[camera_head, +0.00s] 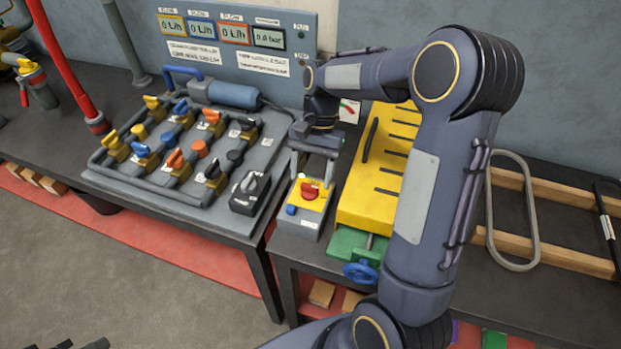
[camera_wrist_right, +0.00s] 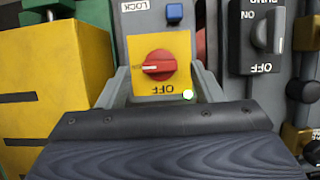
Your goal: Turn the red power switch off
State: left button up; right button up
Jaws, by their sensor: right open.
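The red power switch (camera_head: 309,191) is a rotary knob on a yellow plate, on a small grey box standing on the bench. In the right wrist view the red knob (camera_wrist_right: 159,66) lies crosswise, with a white mark toward the left. The word OFF is printed below it and a blue button sits above. My right gripper (camera_head: 313,170) is open above the box, pointing down at it. Its fingers show on either side of the yellow plate, and nothing is between them in a grip. Dark tips at the bottom left edge appear to be my left gripper (camera_head: 82,344), mostly cut off.
A black switch box (camera_head: 250,192) stands close left of the red switch. A yellow slotted block (camera_head: 352,205) with a blue handwheel (camera_head: 361,272) is close on the right. A valve board (camera_head: 180,150) lies farther left, before a meter panel (camera_head: 300,85).

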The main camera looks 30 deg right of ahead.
jog(key=shift+x, duration=0.9)
jog(key=c, duration=1)
